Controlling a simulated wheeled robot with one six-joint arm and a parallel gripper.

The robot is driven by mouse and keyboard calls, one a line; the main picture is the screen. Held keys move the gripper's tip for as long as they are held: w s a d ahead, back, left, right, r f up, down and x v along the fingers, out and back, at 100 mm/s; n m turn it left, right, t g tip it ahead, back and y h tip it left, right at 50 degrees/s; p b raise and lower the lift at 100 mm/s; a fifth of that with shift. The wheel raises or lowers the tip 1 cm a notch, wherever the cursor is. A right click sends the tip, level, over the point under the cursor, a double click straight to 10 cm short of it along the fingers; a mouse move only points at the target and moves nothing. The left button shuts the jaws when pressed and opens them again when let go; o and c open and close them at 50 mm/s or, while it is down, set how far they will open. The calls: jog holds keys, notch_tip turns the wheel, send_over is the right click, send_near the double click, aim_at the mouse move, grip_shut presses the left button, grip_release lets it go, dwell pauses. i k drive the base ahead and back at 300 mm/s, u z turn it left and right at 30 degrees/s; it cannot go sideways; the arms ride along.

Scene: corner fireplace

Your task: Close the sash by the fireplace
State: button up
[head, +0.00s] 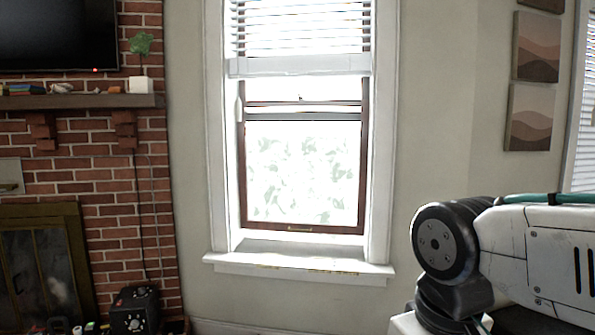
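The sash window is in the middle of the head view, right of the brick fireplace (100,190). Its lower sash (295,226) has a dark brown frame, with a small brass-coloured piece at the middle of its bottom rail. A pale strip shows between that rail and the white window sill (300,266); I cannot tell whether it is an open gap or part of the frame. Horizontal rails cross near the top of the sash. My gripper is not in view; only links of my arm show at the lower right.
A raised white blind (300,65) covers the window's top. A mantel shelf (80,101) with a potted plant (139,82) juts out at left. A black box-shaped device (135,310) stands low by the fireplace. Pictures (530,118) hang at right. The space before the window looks clear.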

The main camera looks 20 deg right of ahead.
aim_at(247, 223)
jog(key=z, duration=0.25)
jog(key=i, duration=0.7)
jog(key=z, duration=0.5)
jog(key=i, duration=1.35)
jog(key=u, duration=0.2)
